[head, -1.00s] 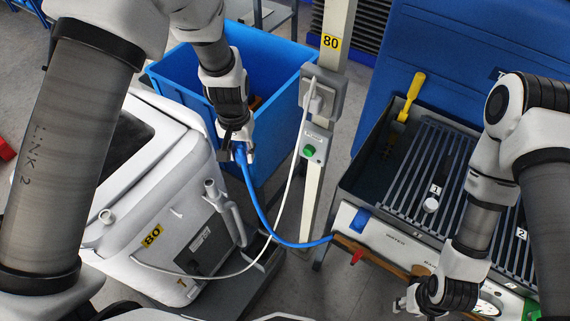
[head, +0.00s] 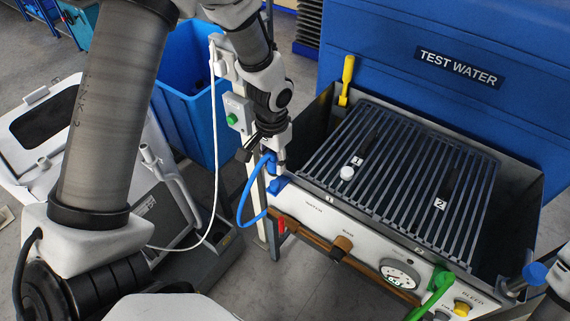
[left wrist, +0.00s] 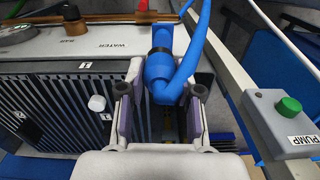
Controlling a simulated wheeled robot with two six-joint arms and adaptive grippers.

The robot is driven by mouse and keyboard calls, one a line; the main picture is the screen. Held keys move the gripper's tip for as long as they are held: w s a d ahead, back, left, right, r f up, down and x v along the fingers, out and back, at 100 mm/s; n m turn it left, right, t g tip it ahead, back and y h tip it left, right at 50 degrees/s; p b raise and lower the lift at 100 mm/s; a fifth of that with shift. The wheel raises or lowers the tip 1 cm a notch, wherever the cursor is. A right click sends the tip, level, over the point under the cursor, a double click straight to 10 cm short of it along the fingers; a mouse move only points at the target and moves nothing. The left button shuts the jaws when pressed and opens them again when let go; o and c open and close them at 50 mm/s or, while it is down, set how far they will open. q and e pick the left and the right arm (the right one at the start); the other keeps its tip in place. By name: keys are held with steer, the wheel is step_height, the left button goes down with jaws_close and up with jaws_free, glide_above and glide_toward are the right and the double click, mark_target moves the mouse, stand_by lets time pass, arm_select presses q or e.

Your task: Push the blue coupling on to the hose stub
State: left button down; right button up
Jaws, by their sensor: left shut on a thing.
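My left gripper (head: 266,158) is at the left front corner of the grey test tank. It is shut on the blue coupling (left wrist: 161,78), which sits between the two fingers in the left wrist view. A blue hose (head: 244,200) loops down from the coupling in the head view. A blue block (head: 278,184) is on the tank's front panel just below the gripper. I cannot make out the hose stub for certain; the gripper and coupling cover part of that corner. A piece of my right arm shows at the lower right edge, but not its fingers.
The tank's slatted rack (head: 400,165) holds a small white knob (head: 347,173). Its front panel has a gauge (head: 400,273) and a green hose (head: 436,290). A post with a green-buttoned pump box (head: 238,113) stands close left of the gripper. A blue bin (head: 190,110) is behind.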

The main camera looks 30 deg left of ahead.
arm_select(q)
steer(key=shift+w+d+f+b, duration=0.2)
steer(key=shift+d+b, duration=0.15)
steer(key=shift+a+r, duration=0.1)
steer(key=shift+a, duration=0.1)
steer(key=shift+w+a, duration=0.1)
steer(key=shift+a, duration=0.65)
steer(key=shift+d+f, duration=0.25)
steer(key=shift+d, duration=0.25)
steer(key=b, duration=0.4)
glide_above(274, 183)
step_height(274, 183, down, 4)
steer(key=shift+f, duration=0.1)
steer(key=shift+d+f+b, duration=0.1)
steer(key=shift+f+b, duration=0.55)
steer(key=shift+b, duration=0.05)
arm_select(e)
step_height(274, 183, down, 6)
arm_select(q)
steer(key=shift+r+p, duration=0.1)
steer(key=shift+p, duration=0.6)
arm_select(e)
steer(key=shift+r, duration=0.55)
arm_select(q)
steer(key=shift+f+b, duration=0.4)
steer(key=shift+f, duration=0.2)
arm_select(e)
steer(key=shift+f, duration=0.35)
